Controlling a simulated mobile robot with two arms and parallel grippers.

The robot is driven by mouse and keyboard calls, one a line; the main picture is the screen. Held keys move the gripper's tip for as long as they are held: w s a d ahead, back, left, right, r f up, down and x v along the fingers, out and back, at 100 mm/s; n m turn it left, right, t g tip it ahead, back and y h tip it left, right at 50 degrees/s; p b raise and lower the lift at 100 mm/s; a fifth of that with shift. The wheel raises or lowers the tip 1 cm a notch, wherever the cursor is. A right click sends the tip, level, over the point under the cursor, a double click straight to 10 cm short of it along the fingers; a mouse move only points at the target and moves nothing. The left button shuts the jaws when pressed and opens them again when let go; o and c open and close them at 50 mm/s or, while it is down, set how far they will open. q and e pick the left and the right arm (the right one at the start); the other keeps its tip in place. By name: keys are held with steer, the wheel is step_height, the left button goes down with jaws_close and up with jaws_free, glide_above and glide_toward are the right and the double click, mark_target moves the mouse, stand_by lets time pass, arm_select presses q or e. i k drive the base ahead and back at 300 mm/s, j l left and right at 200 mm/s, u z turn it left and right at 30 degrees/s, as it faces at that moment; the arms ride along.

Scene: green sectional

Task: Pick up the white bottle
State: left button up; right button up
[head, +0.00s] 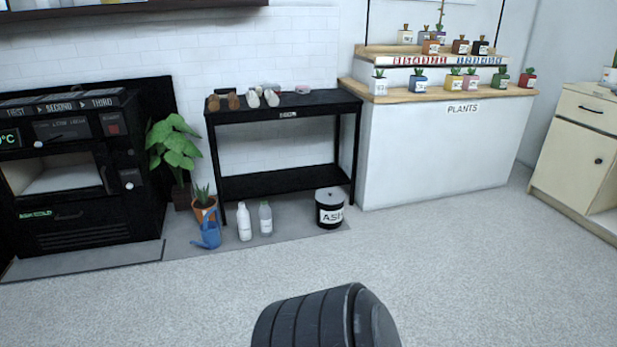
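A white bottle (244,222) stands upright on the grey floor mat, in front of the black table's left part. A greyish, see-through-looking bottle (265,219) stands close to its right. A blue watering can (207,231) stands just to its left. Neither of my grippers shows in the head view. A dark ribbed part at the bottom centre looks like part of my own body, well short of the bottles.
A black table (285,105) with shoes on top stands behind the bottles. An ash bucket (330,208) is to the right, a potted plant (204,208) to the left. A black oven (75,170) is far left. The carpet (450,270) in front is clear.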

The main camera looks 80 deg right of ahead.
mark_target(243, 215)
steer(key=z, duration=2.15)
steer(key=i, duration=0.15)
steer(key=l+z, duration=0.05)
